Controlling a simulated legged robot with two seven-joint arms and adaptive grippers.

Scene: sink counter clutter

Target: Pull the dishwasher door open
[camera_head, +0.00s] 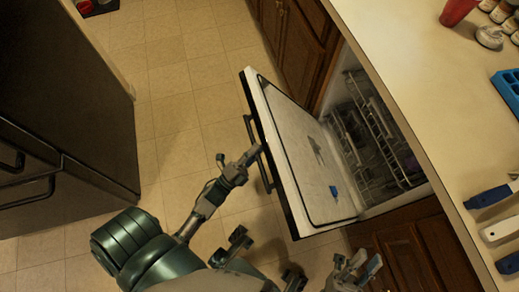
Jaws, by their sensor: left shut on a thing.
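The dishwasher door (305,155) hangs partly open, tilted out from the counter front, with its pale inner panel showing. The dark dishwasher handle (249,127) runs along the door's outer side. My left gripper (254,154) is shut on this handle at about its middle. The dishwasher opening shows a wire rack (375,135) inside. My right gripper (357,268) is low in the view, below the door's near corner and in front of the lower cabinet. Its fingers are spread and nothing shows between them.
The tiled floor (190,70) left of the door is clear. A dark appliance (60,80) with handles stands at the left. Brown cabinets (410,250) flank the dishwasher. The counter (420,70) holds a red cup (456,11), a blue tray (509,88) and several utensils.

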